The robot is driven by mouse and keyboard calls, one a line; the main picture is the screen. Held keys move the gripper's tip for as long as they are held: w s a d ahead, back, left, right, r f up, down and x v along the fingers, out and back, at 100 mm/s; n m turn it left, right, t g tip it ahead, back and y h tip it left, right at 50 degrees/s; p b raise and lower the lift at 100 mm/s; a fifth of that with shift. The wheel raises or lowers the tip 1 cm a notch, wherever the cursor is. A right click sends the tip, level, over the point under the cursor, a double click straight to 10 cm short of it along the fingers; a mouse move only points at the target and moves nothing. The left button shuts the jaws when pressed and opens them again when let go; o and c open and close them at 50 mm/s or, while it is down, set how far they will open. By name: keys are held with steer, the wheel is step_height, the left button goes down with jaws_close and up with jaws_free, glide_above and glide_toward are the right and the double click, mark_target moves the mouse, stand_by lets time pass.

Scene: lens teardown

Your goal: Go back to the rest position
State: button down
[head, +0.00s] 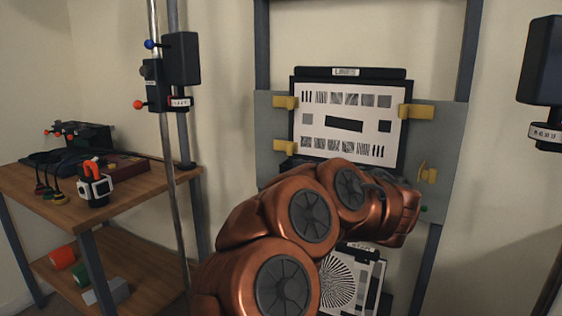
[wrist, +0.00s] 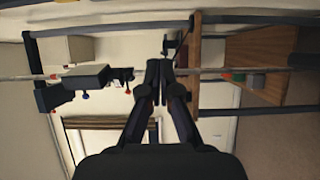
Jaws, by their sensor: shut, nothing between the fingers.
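My gripper (wrist: 159,66) shows in the wrist view with its two dark fingers together and nothing between them. In the head view my copper arm reaches up from the bottom and bends to the right in front of the test chart board, and my gripper is not visible there. The test chart (head: 347,122) is a white sheet with black patterns on a grey panel (head: 270,170), held by yellow clips (head: 285,102). My arm hides part of the panel's lower area.
A wooden shelf unit (head: 150,184) stands at the left with cables, boxes and a small white-and-black device (head: 95,187). A vertical metal pole (head: 167,150) carries a black box (head: 181,58). A second chart (head: 350,280) is below my arm. A black box (head: 540,65) hangs at the right.

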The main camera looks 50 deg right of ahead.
steer(key=shift+s, duration=0.1)
steer(key=w+a+r+m+g+h+p, duration=0.1)
steer(key=w+r+m+g+h+p, duration=0.2)
steer(key=r+m+p, duration=0.35)
steer(key=w+r+m+g+h+p, duration=0.1)
steer(key=r+m+g+h+p, duration=0.1)
steer(key=r+m+h+p, duration=0.45)
steer(key=s+a+f+m+g+y+p, duration=0.2)
steer(key=s+a+f+g+y+p, duration=0.3)
steer(key=a, duration=0.6)
steer(key=a+f+m+g+y+p, duration=0.1)
steer(key=a+m+g+y+p, duration=0.2)
steer(key=a+p, duration=0.65)
steer(key=s+a+n+g+y+p, duration=0.1)
steer(key=s+a+g+y+p, duration=0.1)
steer(key=s+a, duration=0.6)
steer(key=s+a+n+g+y+p, duration=0.2)
steer(key=s+a, duration=0.6)
steer(key=a, duration=0.6)
steer(key=shift+s+f+g+y+p, duration=0.2)
steer(key=shift+s+g+y+p, duration=0.3)
steer(key=shift+g+y, duration=0.6)
steer(key=shift+w+a, duration=0.1)
steer(key=shift+w, duration=0.05)
